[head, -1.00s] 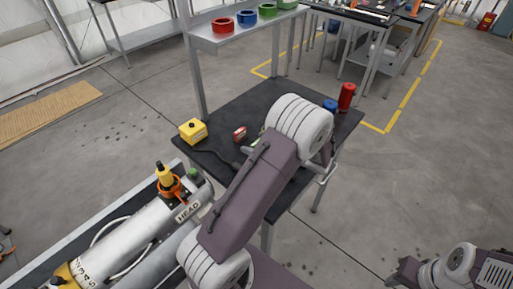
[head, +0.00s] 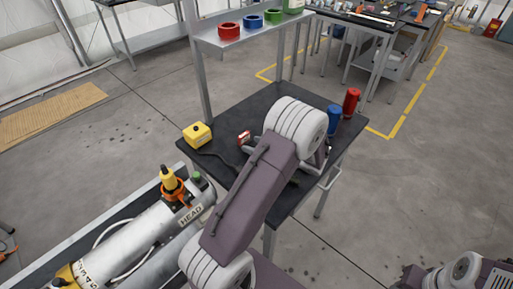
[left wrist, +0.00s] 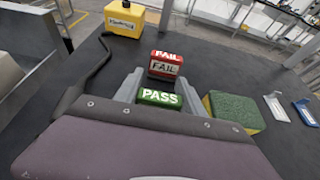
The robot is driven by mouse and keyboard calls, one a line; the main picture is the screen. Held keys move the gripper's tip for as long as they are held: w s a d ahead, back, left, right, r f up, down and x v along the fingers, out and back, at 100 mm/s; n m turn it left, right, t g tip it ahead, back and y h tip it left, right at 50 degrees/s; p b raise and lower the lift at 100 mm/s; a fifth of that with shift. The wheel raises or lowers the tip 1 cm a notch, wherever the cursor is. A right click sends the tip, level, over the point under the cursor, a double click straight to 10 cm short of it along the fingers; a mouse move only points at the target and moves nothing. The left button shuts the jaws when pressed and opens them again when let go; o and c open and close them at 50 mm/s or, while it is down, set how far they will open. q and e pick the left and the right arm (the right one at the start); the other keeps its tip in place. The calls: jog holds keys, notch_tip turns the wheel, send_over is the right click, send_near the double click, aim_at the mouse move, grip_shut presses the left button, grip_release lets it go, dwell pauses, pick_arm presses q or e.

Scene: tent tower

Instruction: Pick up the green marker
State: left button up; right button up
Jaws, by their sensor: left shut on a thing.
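The green marker (left wrist: 160,98) is a small green block with PASS on its face. In the left wrist view it sits between the two fingers of my left gripper (left wrist: 160,86), which is shut on it. I cannot tell whether it still touches the dark tabletop (left wrist: 235,75). In the head view my left arm hides the marker and the fingers. The red FAIL marker (left wrist: 165,65) stands just beyond the green one, and also shows in the head view (head: 244,137). My right gripper is out of view; only part of that arm shows at lower right.
A yellow box (head: 197,135) stands at the table's left corner, with a black cable nearby. A green-topped yellow pad (left wrist: 235,112) lies right of the gripper. Blue (head: 333,120) and red (head: 351,102) cylinders stand at the far right edge. A shelf (head: 240,38) rises behind.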

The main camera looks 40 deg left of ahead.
pick_arm(q)
jog(key=r, duration=0.4)
jog(key=shift+d+r, duration=0.1)
jog(key=shift+d, duration=0.2)
jog(key=r+p+v, duration=0.1)
jog(key=v, duration=1.1)
jog(key=shift+r, duration=0.4)
jog(key=shift+p, duration=0.3)
